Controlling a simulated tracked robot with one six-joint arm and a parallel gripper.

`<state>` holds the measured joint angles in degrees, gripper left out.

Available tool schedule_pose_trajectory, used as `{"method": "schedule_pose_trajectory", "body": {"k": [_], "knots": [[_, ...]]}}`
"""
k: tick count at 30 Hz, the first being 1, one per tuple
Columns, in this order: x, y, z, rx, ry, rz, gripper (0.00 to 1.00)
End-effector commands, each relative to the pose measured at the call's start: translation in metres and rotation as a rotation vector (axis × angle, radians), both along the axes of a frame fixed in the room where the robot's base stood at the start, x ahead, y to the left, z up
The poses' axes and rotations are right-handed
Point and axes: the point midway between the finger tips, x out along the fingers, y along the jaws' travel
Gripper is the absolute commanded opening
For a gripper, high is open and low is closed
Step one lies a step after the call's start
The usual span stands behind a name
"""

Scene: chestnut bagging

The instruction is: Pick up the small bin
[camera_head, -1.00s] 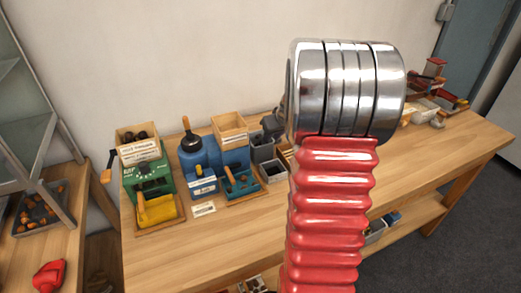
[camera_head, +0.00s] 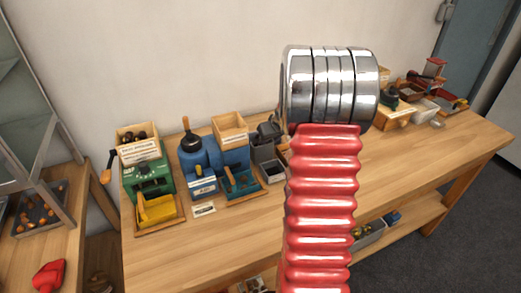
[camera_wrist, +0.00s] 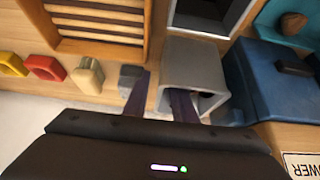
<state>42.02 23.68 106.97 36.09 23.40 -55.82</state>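A small grey open bin (camera_wrist: 188,53) is in the middle of the wrist view, beside a blue machine. My gripper (camera_wrist: 160,85) is open at it. One dark finger overlaps the bin's opening and seems to reach inside; the other is outside, left of its wall. A gap shows between the fingers, and I cannot tell whether either touches the wall. In the head view a grey open bin (camera_head: 271,172) stands in front of a grey unit (camera_head: 266,140), partly near my arm. My gripper is hidden there behind my red arm.
The blue machine (camera_wrist: 275,85) stands close on the bin's right in the wrist view. A slatted wooden tray (camera_wrist: 98,22) lies upper left, with coloured pieces (camera_wrist: 45,68) along the wall. The table (camera_head: 330,195) has bare wood in front of the machines.

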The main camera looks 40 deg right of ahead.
Motion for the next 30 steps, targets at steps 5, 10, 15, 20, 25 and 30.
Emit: {"method": "schedule_pose_trajectory", "body": {"k": [5, 10, 15, 20, 25, 30], "knots": [[-0.0001, 0.0001, 0.0000, 0.000, 0.000, 0.000, 0.24], [-0.0001, 0.0002, 0.0001, 0.000, 0.000, 0.000, 0.17], [-0.0001, 0.0002, 0.0001, 0.000, 0.000, 0.000, 0.05], [-0.0002, 0.0002, 0.0001, 0.000, 0.000, 0.000, 0.00], [-0.0002, 0.0001, 0.0001, 0.000, 0.000, 0.000, 0.00], [-0.0002, 0.0001, 0.0001, 0.000, 0.000, 0.000, 0.00]]}}
